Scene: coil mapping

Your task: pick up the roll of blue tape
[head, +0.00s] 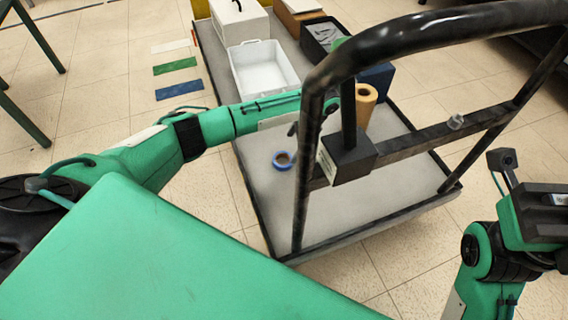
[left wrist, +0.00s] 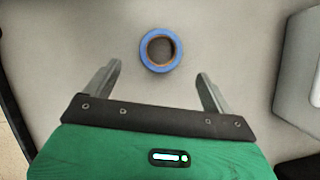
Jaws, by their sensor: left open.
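The roll of blue tape (head: 283,160) lies flat on the grey cart bed (head: 390,200) in the head view, left of the cart's black handle. In the left wrist view the blue tape (left wrist: 161,50) is a blue ring with a brown core, ahead of and between the two fingertips, not touching them. My left gripper (left wrist: 158,75) is open and empty. In the head view my left arm reaches over the cart, and its fingers are mostly hidden by the handle frame. My right arm shows at the lower right of the head view; its fingers cannot be made out.
The cart's black handle (head: 430,32) rises in front of the bed. A white bin (head: 262,68), a white box (head: 240,22), a dark crate (head: 322,38) and a tan roll (head: 365,104) stand farther back. Coloured floor strips (head: 176,66) lie left. Bed around the tape is clear.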

